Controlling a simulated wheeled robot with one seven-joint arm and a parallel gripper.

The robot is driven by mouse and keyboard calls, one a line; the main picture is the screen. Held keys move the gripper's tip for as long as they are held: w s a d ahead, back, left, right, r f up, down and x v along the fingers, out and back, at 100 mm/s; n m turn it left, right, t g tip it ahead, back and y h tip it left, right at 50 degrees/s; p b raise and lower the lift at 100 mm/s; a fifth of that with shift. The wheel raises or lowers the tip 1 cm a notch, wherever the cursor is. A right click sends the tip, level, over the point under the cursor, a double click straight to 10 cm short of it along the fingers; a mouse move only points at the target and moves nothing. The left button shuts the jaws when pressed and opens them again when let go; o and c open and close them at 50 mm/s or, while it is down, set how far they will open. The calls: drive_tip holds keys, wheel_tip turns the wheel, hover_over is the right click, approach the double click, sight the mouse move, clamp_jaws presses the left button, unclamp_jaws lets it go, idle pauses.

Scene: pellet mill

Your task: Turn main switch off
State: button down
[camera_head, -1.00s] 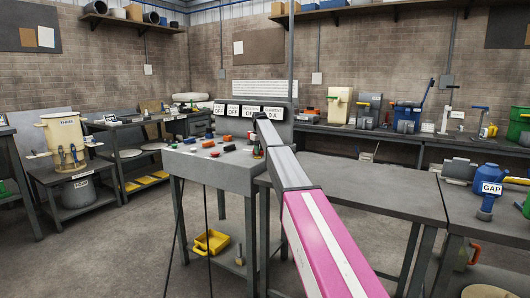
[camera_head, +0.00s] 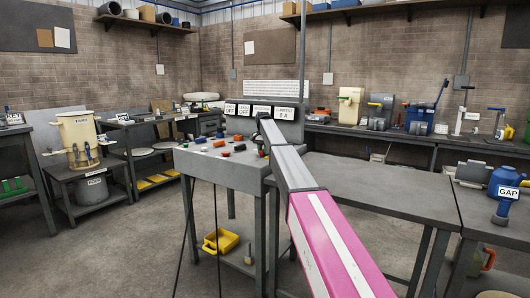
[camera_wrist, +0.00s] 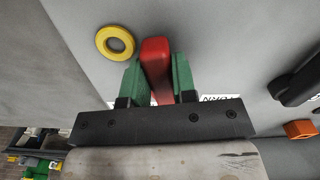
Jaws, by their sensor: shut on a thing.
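In the wrist view my gripper (camera_wrist: 156,68) has its two green fingers closed on the sides of a red handle (camera_wrist: 155,48), which stands out from a grey panel. This red handle appears to be the main switch; a label beside it is mostly hidden by the gripper. In the head view my arm reaches to the right part of the grey control desk (camera_head: 220,172), and the gripper is largely hidden behind the arm. The desk's upright back carries a row of white display plates (camera_head: 244,110); some appear to read OFF, and the right one (camera_head: 284,113) is too small to read surely.
A yellow ring (camera_wrist: 115,42) sits left of the red handle, with a black handle (camera_wrist: 298,82) and an orange knob (camera_wrist: 299,129) to the right. Other coloured controls (camera_head: 219,143) lie on the desk. A grey table (camera_head: 365,184) stands right of it.

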sight(262, 150)
drive_tip(key=shift+w+a+m, duration=0.25)
drive_tip(key=shift+a+m, duration=0.1)
drive_tip(key=shift+m, duration=0.65)
drive_tip(key=c, duration=0.9)
unclamp_jaws()
wheel_tip(262, 150, up, 11)
drive_tip(key=shift+f, duration=0.1)
